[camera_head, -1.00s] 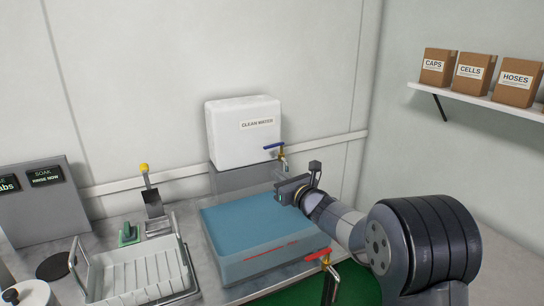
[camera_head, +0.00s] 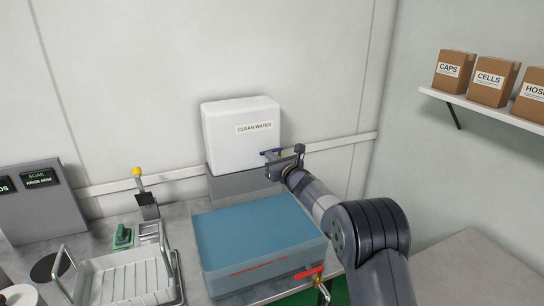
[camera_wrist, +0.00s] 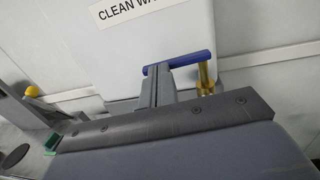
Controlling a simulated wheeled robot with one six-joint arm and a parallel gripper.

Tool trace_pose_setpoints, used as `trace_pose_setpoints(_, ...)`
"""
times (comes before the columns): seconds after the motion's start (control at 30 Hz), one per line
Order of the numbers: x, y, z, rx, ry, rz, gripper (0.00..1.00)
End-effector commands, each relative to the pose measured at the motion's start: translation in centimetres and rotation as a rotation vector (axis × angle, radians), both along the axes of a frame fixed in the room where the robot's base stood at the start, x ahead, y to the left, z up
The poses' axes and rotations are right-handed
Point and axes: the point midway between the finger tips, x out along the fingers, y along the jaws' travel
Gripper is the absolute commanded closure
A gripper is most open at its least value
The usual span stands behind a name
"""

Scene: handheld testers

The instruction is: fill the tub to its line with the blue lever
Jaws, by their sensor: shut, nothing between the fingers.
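The white clean water tank (camera_head: 242,135) has a tap with a blue lever (camera_head: 271,152) at its lower right. The clear tub (camera_head: 226,284) stands below, with blue water (camera_head: 255,228) in it and a red line (camera_head: 258,268) on its front wall. I cannot tell exactly how the water surface sits against the line. My gripper (camera_head: 270,172) is shut and empty, just below the blue lever. In the wrist view my gripper's tips (camera_wrist: 155,85) are at the left part of the blue lever (camera_wrist: 180,61); I cannot tell whether they touch.
A red-handled tap (camera_head: 309,272) is at the tub's front right. Boxes sit on a wall shelf (camera_head: 485,108) at the right, above a bare grey surface (camera_head: 465,268).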

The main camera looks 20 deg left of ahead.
Motion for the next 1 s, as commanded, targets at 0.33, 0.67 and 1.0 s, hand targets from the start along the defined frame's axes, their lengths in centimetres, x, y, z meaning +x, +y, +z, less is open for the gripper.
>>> trace_pose_setpoints(0.33, 0.1, 0.1, -0.1, 0.000, 0.000, 0.000, 1.00)
trace_pose_setpoints(0.67, 0.8, 1.4, -0.3, 0.000, -0.004, 0.001, 1.00)
trace_pose_setpoints(1.0, 0.8, 1.7, 0.3, 0.003, -0.006, 0.004, 1.00)
